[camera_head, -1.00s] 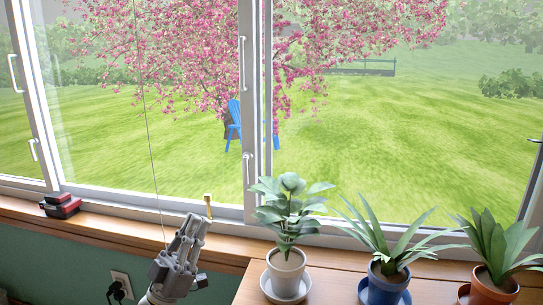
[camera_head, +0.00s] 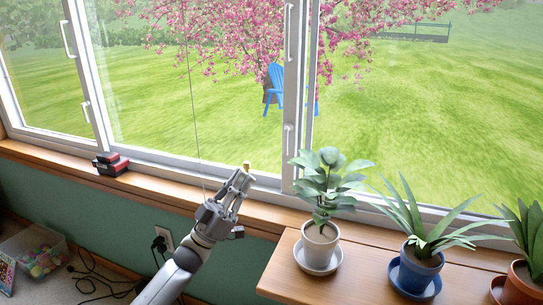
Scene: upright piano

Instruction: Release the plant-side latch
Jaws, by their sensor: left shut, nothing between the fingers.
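The window's centre post carries a small white latch (camera_head: 287,138) low down, on the side near the plants. A similar white latch (camera_head: 87,112) sits on the frame further left. My left gripper (camera_head: 243,176) is shut and empty. In the picture it shows below and left of the plant-side latch, in front of the wooden sill, apart from the latch. Its arm comes up from the bottom left. My right gripper is not in view.
The leafy plant in a white pot (camera_head: 320,240) stands on the wooden tabletop (camera_head: 277,277), right of my left gripper. A blue pot (camera_head: 414,270) and an orange pot (camera_head: 520,285) stand further right. A thin cord (camera_head: 192,100) hangs before the glass. A red and black object (camera_head: 111,164) lies on the sill.

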